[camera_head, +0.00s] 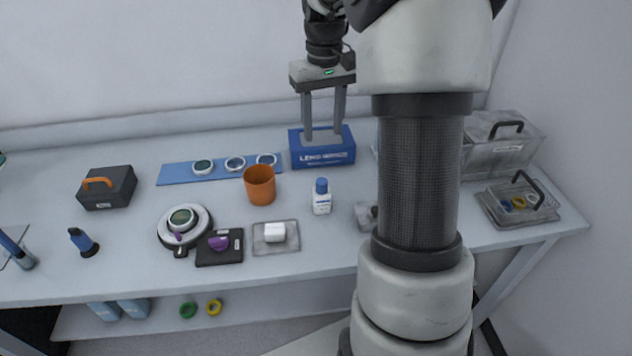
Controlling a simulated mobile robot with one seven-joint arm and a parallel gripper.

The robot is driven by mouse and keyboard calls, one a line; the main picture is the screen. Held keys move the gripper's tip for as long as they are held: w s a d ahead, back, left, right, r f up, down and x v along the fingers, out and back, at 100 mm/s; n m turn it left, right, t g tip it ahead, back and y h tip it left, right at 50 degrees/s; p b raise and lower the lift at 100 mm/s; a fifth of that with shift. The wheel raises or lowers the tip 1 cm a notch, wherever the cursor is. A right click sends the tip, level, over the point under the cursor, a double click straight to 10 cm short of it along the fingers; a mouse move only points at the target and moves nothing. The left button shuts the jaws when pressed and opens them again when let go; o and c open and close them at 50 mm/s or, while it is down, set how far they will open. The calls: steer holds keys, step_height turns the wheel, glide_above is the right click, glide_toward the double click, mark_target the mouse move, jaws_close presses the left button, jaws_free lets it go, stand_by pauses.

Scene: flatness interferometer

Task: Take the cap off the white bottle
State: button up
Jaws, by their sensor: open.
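The white bottle (322,204) stands upright on the table, right of the middle. Its blue cap (321,185) sits on top of it. My gripper (323,139) hangs fingers down above and behind the bottle, in front of or over the blue lens wipes box (338,155). I cannot tell whether the fingers touch the box. The gripper is apart from the bottle and cap.
An orange cup (260,185) stands left of the bottle. A grey tray (289,246) with a white block lies in front of it. A blue mat (176,174) with several round lenses lies behind. My arm hides the table right of the bottle. Clear containers (500,150) stand far right.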

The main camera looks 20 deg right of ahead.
mark_target(322, 181)
step_height(322, 181, down, 16)
steer(key=shift+a+r+b, duration=0.1)
steer(key=shift+r+b, duration=0.1)
steer(key=shift+b, duration=0.25)
steer(key=c, duration=1.1)
